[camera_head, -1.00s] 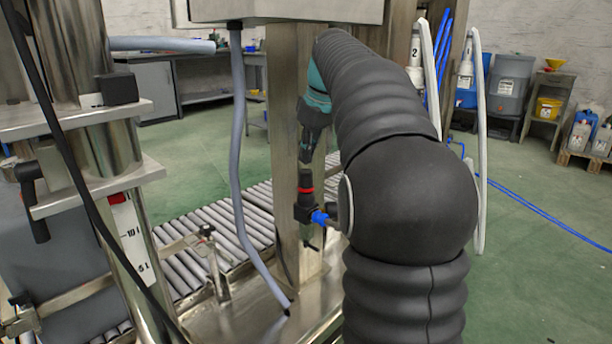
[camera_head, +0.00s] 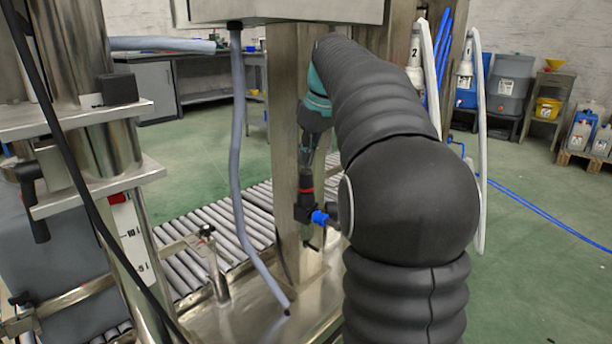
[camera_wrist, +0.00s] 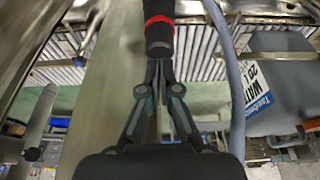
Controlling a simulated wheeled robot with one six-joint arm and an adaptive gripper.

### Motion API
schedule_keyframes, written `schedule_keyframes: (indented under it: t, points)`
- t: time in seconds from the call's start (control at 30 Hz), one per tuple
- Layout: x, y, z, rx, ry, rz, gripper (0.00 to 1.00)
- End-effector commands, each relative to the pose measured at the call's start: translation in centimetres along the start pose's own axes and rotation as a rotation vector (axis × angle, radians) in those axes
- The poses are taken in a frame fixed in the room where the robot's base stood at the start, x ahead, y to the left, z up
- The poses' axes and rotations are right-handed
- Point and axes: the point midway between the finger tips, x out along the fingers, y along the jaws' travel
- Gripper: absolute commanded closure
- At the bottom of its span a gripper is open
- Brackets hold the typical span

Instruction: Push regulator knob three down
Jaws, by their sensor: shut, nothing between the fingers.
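The regulator knob (camera_head: 305,179) is a black upright knob with a red ring, on a black valve body with a blue fitting (camera_head: 320,217), in front of a steel post. In the wrist view the knob (camera_wrist: 158,38) and its red ring are straight ahead of my fingertips. My gripper (camera_head: 305,163) is just above the knob. In the wrist view my gripper (camera_wrist: 160,64) has its fingertips together, empty, at the knob's near end. I cannot tell whether they touch it. The red ring is visible. No number shows on this knob.
The steel post (camera_head: 291,90) stands close behind the knob. A grey hose (camera_head: 238,130) hangs to the left, also near my gripper in the wrist view (camera_wrist: 233,80). A roller conveyor (camera_head: 205,235) lies below. Green floor is open to the right.

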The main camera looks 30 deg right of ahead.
Motion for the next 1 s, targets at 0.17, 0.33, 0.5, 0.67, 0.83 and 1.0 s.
schedule_keyframes:
  t: [0.17,0.33,0.5,0.67,0.83,1.0]
  points:
    - [0.3,0.0,0.1,0.000,-0.001,-0.001,1.00]
    - [0.6,0.0,0.2,0.000,-0.001,-0.001,1.00]
    - [0.8,0.0,0.3,0.000,0.000,-0.001,1.00]
    - [1.1,0.0,0.4,0.000,0.000,0.000,1.00]
    - [1.4,0.0,0.5,0.000,-0.001,-0.001,1.00]
    - [1.4,0.0,0.4,0.000,-0.001,-0.001,1.00]
